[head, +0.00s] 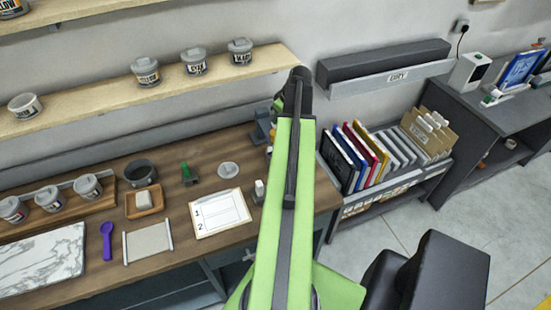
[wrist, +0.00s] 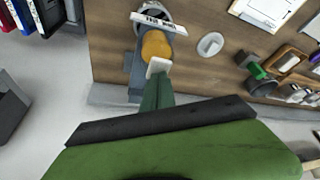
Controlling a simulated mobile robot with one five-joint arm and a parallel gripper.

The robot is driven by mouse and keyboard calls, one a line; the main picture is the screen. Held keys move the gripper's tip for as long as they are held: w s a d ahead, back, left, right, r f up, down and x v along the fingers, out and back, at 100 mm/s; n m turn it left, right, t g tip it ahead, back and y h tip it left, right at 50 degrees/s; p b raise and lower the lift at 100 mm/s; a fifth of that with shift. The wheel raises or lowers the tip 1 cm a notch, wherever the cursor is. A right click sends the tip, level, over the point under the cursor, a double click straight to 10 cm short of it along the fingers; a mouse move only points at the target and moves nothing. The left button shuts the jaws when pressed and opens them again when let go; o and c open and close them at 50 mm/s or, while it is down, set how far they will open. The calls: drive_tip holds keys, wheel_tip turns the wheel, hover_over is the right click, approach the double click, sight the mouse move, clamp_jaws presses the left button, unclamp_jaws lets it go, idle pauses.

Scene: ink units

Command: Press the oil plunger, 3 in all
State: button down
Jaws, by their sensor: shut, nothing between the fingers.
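A grey stand with a rounded orange-brown top (wrist: 156,45), which looks like the oil plunger, stands on the wooden bench in the wrist view. A white label strip with dark lettering lies beside it, too small to read surely. In the head view the grey stand (head: 262,118) shows only partly, beside my raised green arm. My gripper (wrist: 157,68) is shut and empty; its pale tip overlaps the near edge of the orange-brown top in the wrist view. I cannot tell whether it touches or hovers above. The head view does not show the fingertips clearly.
A white disc (head: 228,170), a green-handled item (head: 187,172), a numbered card (head: 220,212) and a small white-topped item (head: 258,190) are left of my arm. Lidded jars (head: 240,52) line the wall shelf. A rack of folders (head: 365,155) stands to the right.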

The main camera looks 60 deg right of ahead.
drive_tip(key=shift+r+p, duration=1.25)
drive_tip(key=shift+f, duration=0.15)
drive_tip(key=shift+f+b, duration=1.2)
drive_tip(key=shift+b, duration=0.2)
drive_tip(key=shift+r, duration=0.15)
wheel_tip(320, 180, up, 2)
drive_tip(key=p, duration=0.2)
drive_tip(key=shift+r+p, duration=0.2)
drive_tip(key=shift+p, duration=0.2)
drive_tip(key=shift+f, duration=0.2)
